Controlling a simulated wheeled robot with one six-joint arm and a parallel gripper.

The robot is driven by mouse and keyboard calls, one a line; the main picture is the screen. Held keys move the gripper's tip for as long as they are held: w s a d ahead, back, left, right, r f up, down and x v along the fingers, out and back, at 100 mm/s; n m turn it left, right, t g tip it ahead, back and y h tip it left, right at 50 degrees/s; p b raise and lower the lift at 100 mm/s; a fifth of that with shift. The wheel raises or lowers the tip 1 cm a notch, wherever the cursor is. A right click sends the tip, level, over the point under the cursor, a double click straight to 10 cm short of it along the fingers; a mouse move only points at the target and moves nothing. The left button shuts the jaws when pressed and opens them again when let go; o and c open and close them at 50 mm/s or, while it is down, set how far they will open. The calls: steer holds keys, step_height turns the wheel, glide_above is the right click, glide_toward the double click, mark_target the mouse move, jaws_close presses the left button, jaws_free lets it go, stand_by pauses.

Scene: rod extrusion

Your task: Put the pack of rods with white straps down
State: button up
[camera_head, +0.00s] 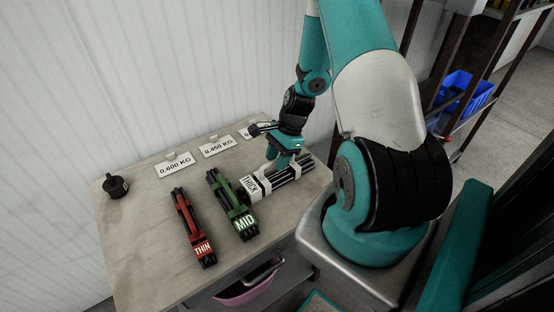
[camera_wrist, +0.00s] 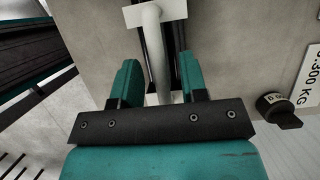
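The pack of rods with white straps (camera_head: 257,187), labelled THICK, lies on the right part of the table among dark rods' ends. My gripper (camera_head: 285,158) is right above it, pointing down. In the wrist view its two teal fingers (camera_wrist: 160,82) stand apart on either side of the pack's white handle (camera_wrist: 158,55).
The table (camera_head: 145,225) also holds a green-strapped MID pack (camera_head: 233,205), a red-strapped THIN pack (camera_head: 193,228) and a black round object (camera_head: 115,187). Weight signs (camera_head: 175,165) stand along the back by the wall. The front-left tabletop is clear.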

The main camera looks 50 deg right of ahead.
steer(key=b+v, duration=0.1)
steer(key=v, duration=1)
steer(key=w+a+r+n, duration=0.3)
steer(key=a+r+n, duration=0.3)
steer(key=a, duration=0.2)
steer(key=s+a+r+n, duration=0.1)
steer(key=a+r+n, duration=0.25)
steer(key=a, duration=0.35)
steer(key=s+a+r+n, duration=0.1)
steer(key=a+r+n, duration=0.25)
steer(key=a, duration=0.25)
steer(key=s+a+r+n, duration=0.2)
steer(key=s+a+n, duration=0.4)
steer(key=n, duration=0.1)
steer(key=s+a+r+n+g, duration=0.1)
steer(key=s+a+r+n, duration=0.2)
steer(key=s+a+n, duration=0.4)
steer(key=shift+s+a+r+n, duration=0.3)
steer(key=shift+s+r+n, duration=0.05)
steer(key=shift+n, duration=0.15)
